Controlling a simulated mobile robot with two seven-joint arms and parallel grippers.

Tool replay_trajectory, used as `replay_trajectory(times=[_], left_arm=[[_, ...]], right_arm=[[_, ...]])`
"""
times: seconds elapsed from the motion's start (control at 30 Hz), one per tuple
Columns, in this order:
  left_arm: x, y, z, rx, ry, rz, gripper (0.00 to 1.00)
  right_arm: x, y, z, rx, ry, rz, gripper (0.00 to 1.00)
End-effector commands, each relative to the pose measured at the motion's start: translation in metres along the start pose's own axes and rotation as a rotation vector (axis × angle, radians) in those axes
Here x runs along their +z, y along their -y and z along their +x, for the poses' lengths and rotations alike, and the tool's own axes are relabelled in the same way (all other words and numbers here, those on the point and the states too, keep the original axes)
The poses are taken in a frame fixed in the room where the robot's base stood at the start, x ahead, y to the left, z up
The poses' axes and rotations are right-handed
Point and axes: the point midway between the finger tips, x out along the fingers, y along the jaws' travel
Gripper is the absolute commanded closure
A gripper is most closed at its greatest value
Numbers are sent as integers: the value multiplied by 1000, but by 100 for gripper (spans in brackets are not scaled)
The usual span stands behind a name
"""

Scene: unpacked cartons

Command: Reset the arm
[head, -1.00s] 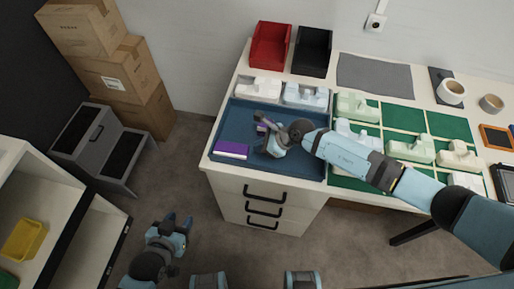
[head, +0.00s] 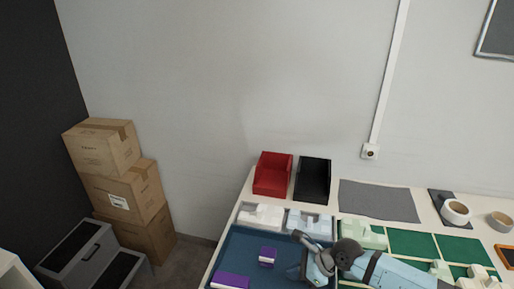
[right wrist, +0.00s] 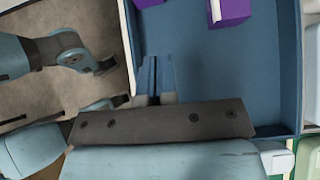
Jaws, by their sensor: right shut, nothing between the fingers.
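My right gripper (head: 296,271) is shut and empty over the blue tray (head: 234,245) at the front left of the table. In the right wrist view its closed fingers (right wrist: 153,75) show against the tray floor. A small purple-and-white box (head: 267,256) stands in the tray left of the gripper, apart from it. A second purple box (head: 232,281) lies nearer the tray's front left. My left gripper (right wrist: 106,67) shows small at the left of the right wrist view, beyond the tray; whether it is open is unclear. It is outside the head view.
Red (head: 272,177) and black (head: 313,180) bins stand at the table's back. White moulded holders (head: 262,215) line the tray's back edge. A green divided mat (head: 412,243) with pale parts lies right. Cartons (head: 128,195) are stacked at left. A grey mat (head: 378,201) is bare.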

Motion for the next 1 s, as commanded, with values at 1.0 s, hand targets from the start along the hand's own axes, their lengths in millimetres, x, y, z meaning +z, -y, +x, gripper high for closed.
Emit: replay_trajectory(times=[1.0], left_arm=[[-41,3,-29,-10,1,0,57]], right_arm=[[-102,-173,-71,-261,-1077,-2412,100]])
